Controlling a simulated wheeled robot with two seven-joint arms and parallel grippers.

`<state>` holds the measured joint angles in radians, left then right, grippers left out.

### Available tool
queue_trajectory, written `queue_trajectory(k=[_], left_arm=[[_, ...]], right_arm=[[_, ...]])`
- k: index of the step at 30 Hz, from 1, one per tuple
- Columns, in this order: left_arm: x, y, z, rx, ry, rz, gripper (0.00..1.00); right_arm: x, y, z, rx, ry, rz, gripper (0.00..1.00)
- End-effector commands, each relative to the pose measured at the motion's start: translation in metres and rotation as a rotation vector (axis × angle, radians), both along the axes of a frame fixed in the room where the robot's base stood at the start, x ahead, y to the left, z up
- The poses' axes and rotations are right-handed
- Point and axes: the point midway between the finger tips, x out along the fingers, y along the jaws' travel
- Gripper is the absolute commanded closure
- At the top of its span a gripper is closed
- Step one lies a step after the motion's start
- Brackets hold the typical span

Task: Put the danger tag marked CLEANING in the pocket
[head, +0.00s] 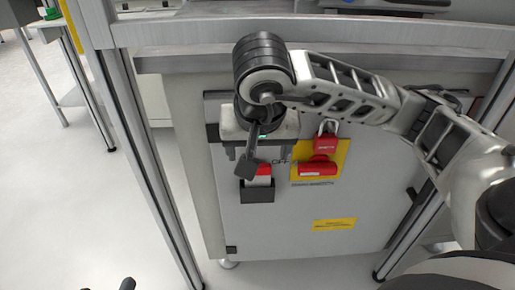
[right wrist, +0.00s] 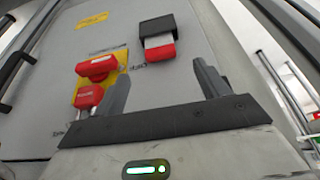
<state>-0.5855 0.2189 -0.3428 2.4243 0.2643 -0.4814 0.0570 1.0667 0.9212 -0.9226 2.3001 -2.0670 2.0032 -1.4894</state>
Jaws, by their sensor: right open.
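A red and white tag stands in a black pocket (head: 257,196) on the grey cabinet door. The tag (head: 264,171) has its lower part hidden by the pocket, and its lettering is too small to read. In the right wrist view the tag (right wrist: 160,52) shows upside down, sticking out of the pocket (right wrist: 156,25). My right gripper (head: 249,158) is just above the pocket in the head view. In the right wrist view its fingers (right wrist: 164,78) are spread with nothing between them, apart from the tag. Dark tips, seemingly of my left gripper (head: 110,286), barely show at the bottom edge.
Right of the pocket, a yellow plate (head: 343,152) carries a red padlock (head: 328,142) and a red handle (head: 317,168). A yellow label (head: 334,224) is lower on the door. A worktop edge (head: 430,65) overhangs above, and a metal post (head: 145,150) stands at left.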

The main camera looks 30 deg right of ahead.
Motion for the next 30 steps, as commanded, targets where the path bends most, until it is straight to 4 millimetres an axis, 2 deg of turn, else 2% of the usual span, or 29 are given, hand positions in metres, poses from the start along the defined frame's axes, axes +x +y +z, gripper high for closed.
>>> queue_trajectory(k=[5,8,11,12,14,15,17,18,19,20,21,22,23,24,25,26,27,29,30], left_arm=[[0.000,0.001,-0.001,0.023,0.002,0.001,0.35],[0.000,0.001,-0.002,0.023,0.002,0.001,0.35],[0.000,0.001,-0.002,0.022,0.001,0.001,0.35],[0.000,0.001,-0.002,0.022,0.001,0.001,0.35],[0.000,0.001,-0.002,0.022,0.001,0.001,0.35],[0.000,0.001,-0.002,0.022,0.001,0.001,0.35],[0.000,0.001,-0.002,0.022,0.001,0.001,0.35],[0.000,0.001,-0.001,0.022,0.000,0.001,0.35],[0.000,0.001,-0.001,0.022,0.000,0.001,0.35],[0.000,0.001,-0.001,0.022,0.000,0.001,0.35],[0.000,0.001,-0.001,0.022,0.000,0.001,0.35],[0.000,0.001,-0.001,0.022,0.000,0.001,0.35],[0.000,0.001,-0.001,0.022,0.000,0.001,0.35],[0.000,0.001,-0.001,0.022,0.000,0.001,0.35],[0.000,0.001,-0.001,0.022,0.000,0.001,0.35],[0.000,0.001,-0.001,0.022,0.000,0.001,0.35],[0.000,0.001,-0.001,0.022,0.000,0.001,0.35],[0.000,0.001,-0.001,0.022,0.000,0.001,0.35],[0.000,0.001,-0.001,0.022,0.000,0.001,0.35]], right_arm=[[-0.003,0.002,0.005,0.004,0.004,0.002,0.26],[-0.011,0.019,-0.008,0.080,0.047,0.019,0.26],[-0.037,0.067,-0.032,0.295,0.177,0.043,0.26],[-0.055,0.094,-0.040,0.424,0.264,0.042,0.26],[-0.090,0.140,-0.044,0.654,0.436,0.008,0.26],[-0.117,0.171,-0.037,0.824,0.580,-0.040,0.26],[-0.153,0.212,-0.009,1.090,0.846,-0.163,0.26],[-0.170,0.233,0.020,1.264,1.056,-0.284,0.26],[-0.176,0.243,0.043,1.380,1.218,-0.390,0.26],[-0.176,0.249,0.066,1.483,1.389,-0.508,0.26],[-0.168,0.250,0.094,1.596,1.625,-0.684,0.26],[-0.156,0.247,0.111,1.661,1.809,-0.830,0.26],[-0.141,0.241,0.124,1.708,1.999,-0.986,0.26],[-0.115,0.229,0.131,1.735,2.260,-1.213,0.26],[-0.095,0.219,0.129,-1.549,-2.206,1.250,0.26],[-0.076,0.208,0.120,-1.322,-2.084,1.238,0.26],[-0.053,0.193,0.099,-1.039,-1.919,1.204,0.26],[-0.032,0.176,0.056,-0.664,-1.676,1.127,0.26],[-0.026,0.167,0.025,-0.452,-1.527,1.064,0.26]])
